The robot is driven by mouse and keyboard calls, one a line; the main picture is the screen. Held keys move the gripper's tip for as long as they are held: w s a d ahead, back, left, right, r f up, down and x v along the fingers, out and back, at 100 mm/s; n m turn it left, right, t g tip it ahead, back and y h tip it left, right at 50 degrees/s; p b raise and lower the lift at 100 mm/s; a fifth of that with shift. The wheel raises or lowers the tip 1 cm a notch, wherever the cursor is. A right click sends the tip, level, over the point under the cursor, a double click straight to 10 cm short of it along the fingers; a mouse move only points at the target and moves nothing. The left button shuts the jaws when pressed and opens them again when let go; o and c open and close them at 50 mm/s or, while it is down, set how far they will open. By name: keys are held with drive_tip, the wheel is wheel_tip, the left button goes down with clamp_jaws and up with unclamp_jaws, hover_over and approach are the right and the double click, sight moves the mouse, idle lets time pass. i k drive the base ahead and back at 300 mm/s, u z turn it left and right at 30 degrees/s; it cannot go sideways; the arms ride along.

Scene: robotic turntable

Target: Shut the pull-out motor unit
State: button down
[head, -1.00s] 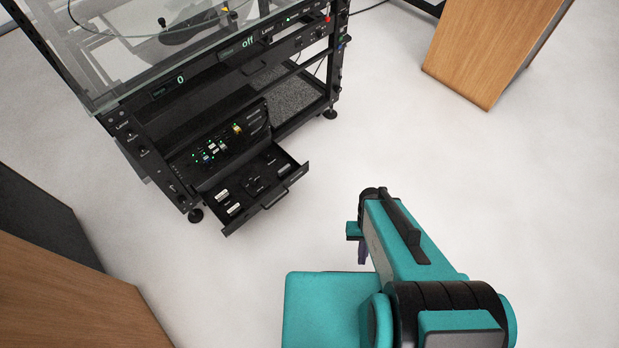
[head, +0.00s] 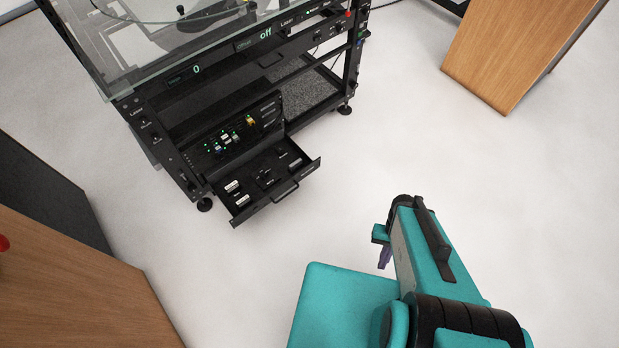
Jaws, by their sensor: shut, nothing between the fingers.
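The pull-out motor unit (head: 265,179) is a black drawer low in the black rack of the turntable (head: 185,105). It stands out from the rack's front, with its tray open to view and a black handle (head: 285,190) on its front panel. Small light and dark parts lie in the tray. My gripper (head: 384,260) shows only as a small purple piece beyond the teal arm, to the right of and apart from the drawer. The arm hides most of it, and its fingers are too small to make out.
White floor (head: 400,130) lies clear between the drawer and my arm. A wooden cabinet (head: 505,50) stands at the upper right. Another wooden cabinet (head: 75,280) and a dark grey one (head: 50,200) stand at the left. The rack has feet on the floor.

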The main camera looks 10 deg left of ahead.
sight(248, 165)
drive_tip(key=z, duration=0.25)
drive_tip(key=k, duration=0.95)
drive_tip(key=u, duration=2.15)
drive_tip(key=i, duration=1)
